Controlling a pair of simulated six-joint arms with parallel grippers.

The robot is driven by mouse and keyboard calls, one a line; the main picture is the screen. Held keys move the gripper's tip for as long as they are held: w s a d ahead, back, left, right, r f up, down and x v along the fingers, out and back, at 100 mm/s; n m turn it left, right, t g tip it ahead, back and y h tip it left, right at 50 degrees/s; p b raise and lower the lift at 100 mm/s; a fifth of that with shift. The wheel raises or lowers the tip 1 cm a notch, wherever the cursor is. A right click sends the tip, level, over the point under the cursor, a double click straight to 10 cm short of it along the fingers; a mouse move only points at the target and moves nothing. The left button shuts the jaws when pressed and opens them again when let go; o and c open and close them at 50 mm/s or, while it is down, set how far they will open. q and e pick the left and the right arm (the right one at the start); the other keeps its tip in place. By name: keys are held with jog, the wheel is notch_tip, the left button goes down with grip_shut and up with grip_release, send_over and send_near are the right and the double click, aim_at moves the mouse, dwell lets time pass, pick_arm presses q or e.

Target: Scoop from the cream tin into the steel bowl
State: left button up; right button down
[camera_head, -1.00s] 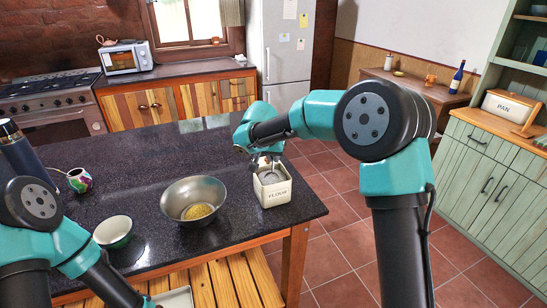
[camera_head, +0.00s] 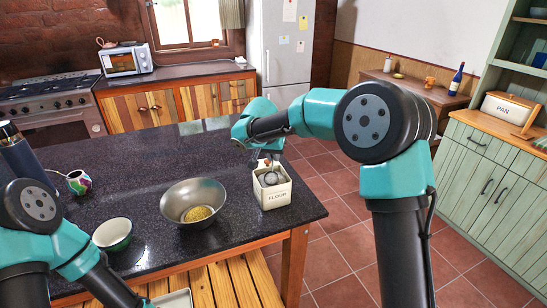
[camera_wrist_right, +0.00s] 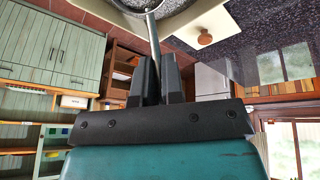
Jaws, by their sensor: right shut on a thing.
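The cream tin (camera_head: 274,198), marked FLOUR, stands open near the right end of the dark counter. The steel bowl (camera_head: 175,212) sits to its left with yellowish grainy stuff in its bottom. My right gripper (camera_head: 266,161) is above the tin, partly hidden by its own wrist. It is shut on the handle of a metal scoop (camera_head: 270,179), whose head shows at the tin's mouth. In the right wrist view the scoop handle (camera_wrist_right: 153,38) runs up between the fingers; the scoop head is cut off at the top edge. My left gripper is out of view.
A green-and-white cup (camera_head: 113,236) stands left of the bowl. A round wooden knob (camera_wrist_right: 205,39) shows near the tin in the right wrist view. The counter behind the bowl is clear.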

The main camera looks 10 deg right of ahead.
jog(key=shift+w+d+r, duration=0.1)
jog(key=shift+w+r, duration=0.05)
jog(key=shift+r, duration=0.75)
jog(key=shift+w+r, duration=0.1)
jog(key=shift+r, duration=0.8)
jog(key=shift+w+d+r+g+y, duration=0.25)
jog(key=shift+w+r+g, duration=0.25)
jog(key=shift+r+g, duration=0.3)
jog(key=shift+w+d+r+g+y, duration=0.15)
jog(key=shift+w+r+g+y, duration=0.3)
jog(key=shift+r+g, duration=0.35)
jog(key=shift+r, duration=0.15)
